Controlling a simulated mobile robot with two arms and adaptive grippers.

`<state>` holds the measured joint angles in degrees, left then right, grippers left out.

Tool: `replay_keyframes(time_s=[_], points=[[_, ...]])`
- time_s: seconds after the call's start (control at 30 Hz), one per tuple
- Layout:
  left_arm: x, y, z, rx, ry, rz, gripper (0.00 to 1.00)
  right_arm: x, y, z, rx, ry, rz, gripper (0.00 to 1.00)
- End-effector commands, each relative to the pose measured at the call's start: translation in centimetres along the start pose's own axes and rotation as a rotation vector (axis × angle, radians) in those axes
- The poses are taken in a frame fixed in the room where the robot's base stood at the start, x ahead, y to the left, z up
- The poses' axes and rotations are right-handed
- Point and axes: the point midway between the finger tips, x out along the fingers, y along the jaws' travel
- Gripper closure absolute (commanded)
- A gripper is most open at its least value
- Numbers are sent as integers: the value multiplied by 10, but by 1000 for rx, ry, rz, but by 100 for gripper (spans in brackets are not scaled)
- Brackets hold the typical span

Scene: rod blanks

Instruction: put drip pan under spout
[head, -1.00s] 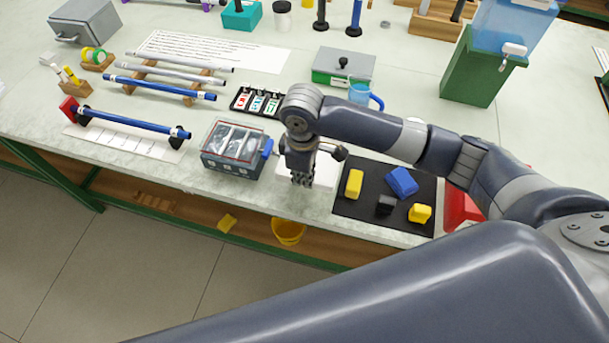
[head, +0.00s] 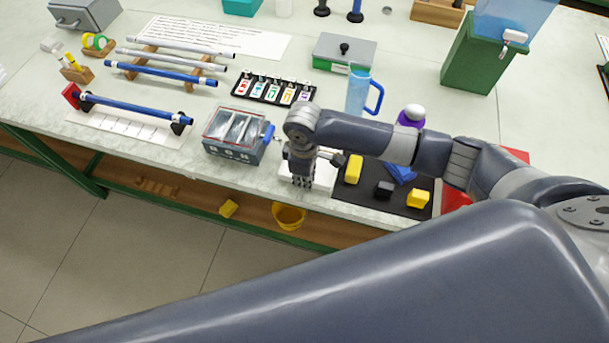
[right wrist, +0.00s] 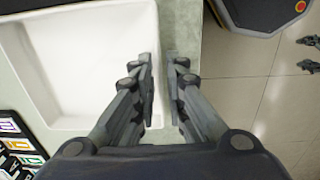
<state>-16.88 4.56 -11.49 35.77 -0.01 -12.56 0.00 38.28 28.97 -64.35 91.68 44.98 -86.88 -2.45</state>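The drip pan, a shallow white tray (head: 324,178), lies at the front edge of the bench. In the right wrist view it fills the upper left (right wrist: 95,60). My right gripper (head: 302,184) points down over the tray's front edge. In the right wrist view its two fingers (right wrist: 160,90) stand a little apart, one over the tray's inner side and one outside its rim; I see no clear contact. The spout, a pale tap (head: 514,38), sits on a blue tank above a green stand (head: 470,62) at the back right. My left gripper is not in view.
Right of the tray is a black mat (head: 408,205) with yellow, black and blue blocks. Left is a clear-lidded box (head: 235,137). A blue jug (head: 359,92) and a purple bottle (head: 411,116) stand behind my right arm. Bench left of the green stand is fairly clear.

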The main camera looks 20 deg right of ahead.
Motion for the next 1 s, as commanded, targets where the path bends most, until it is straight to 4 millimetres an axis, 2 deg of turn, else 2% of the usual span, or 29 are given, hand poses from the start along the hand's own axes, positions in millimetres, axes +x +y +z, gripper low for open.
replay_keyframes(time_s=[0.2, 0.37, 0.47, 0.8, 1.0], points=[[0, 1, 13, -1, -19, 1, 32, 0, 0, 0, 0, 0, 0, 75], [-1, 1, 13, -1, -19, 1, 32, -2, 0, 0, 0, 1, 1, 75], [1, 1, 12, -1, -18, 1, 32, -11, 0, -1, 0, 3, 0, 75], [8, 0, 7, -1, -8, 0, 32, -79, 1, -2, 0, 5, 2, 75], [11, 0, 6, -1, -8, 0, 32, -111, 1, -1, 1, 3, 0, 75]])
